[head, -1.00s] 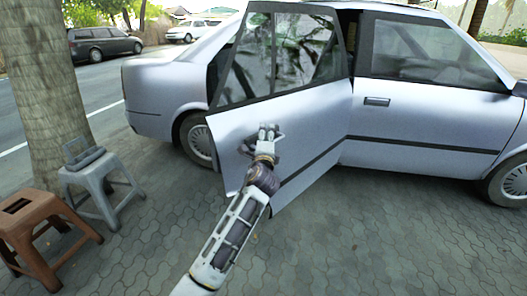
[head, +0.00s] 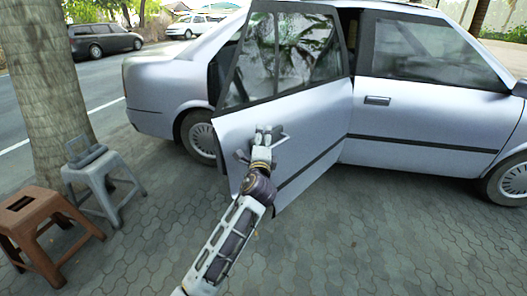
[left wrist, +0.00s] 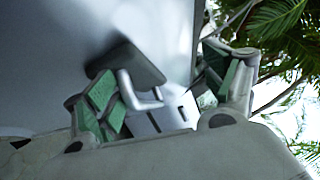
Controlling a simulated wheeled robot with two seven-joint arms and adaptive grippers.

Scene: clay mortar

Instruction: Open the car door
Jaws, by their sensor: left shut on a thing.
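The silver car's rear door (head: 240,135) stands swung out from the body, hinged on its right side, with a gap behind its left edge. My left gripper (head: 267,134) is at the outer face of this door, just below the window. It is shut on the door handle (head: 282,138), which is mostly hidden by the fingers in the head view. In the left wrist view, the green-padded fingers of my left gripper (left wrist: 168,95) are on either side of the handle (left wrist: 140,82) against the silver panel. My right gripper is not in view.
The car's closed front door (head: 415,120) is to the right. A grey stool (head: 100,178) and a brown stool (head: 45,225) stand at the left by a tree trunk (head: 45,80). The paving (head: 380,240) in front of the car is clear.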

